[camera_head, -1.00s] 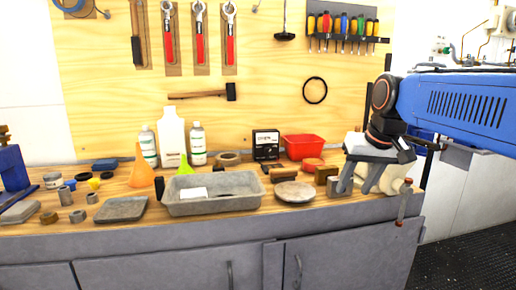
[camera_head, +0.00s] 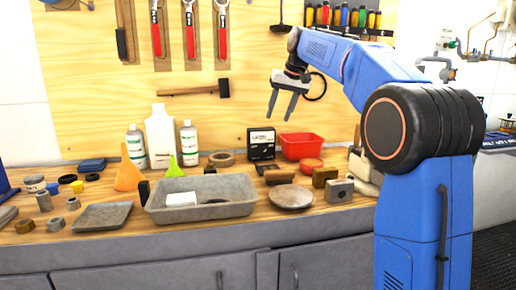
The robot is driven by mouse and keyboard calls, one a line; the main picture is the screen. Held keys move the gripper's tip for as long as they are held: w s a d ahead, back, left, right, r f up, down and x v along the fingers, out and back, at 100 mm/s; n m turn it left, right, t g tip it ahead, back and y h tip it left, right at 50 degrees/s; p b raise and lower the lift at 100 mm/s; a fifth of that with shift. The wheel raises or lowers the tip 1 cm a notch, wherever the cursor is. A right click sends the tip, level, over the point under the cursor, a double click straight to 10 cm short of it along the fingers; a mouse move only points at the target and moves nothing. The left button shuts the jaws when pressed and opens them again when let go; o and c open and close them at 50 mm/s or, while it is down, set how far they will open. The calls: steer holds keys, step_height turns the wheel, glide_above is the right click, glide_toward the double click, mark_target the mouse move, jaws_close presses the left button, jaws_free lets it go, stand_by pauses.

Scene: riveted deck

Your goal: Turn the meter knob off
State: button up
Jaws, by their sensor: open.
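The meter (camera_head: 262,144) is a small black box with a pale panel, standing upright at the back of the workbench against the plywood board. Its knob is too small to make out, so I cannot tell its setting. My gripper (camera_head: 280,117) hangs above and slightly right of the meter in the picture, in front of the board. Its two grey fingers point down, apart and empty. It does not touch the meter.
A red bin (camera_head: 302,147) stands right of the meter, white bottles (camera_head: 160,137) to its left. A grey tray (camera_head: 160,215), a round disc (camera_head: 291,197) and small blocks lie in front. Tools hang on the board (camera_head: 80,100) behind my gripper.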

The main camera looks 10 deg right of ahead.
glide_toward(264, 149)
steer(key=x, duration=0.9)
steer(key=shift+d+f, duration=0.1)
steer(key=shift+c, duration=0.7)
steer(key=c, duration=0.9)
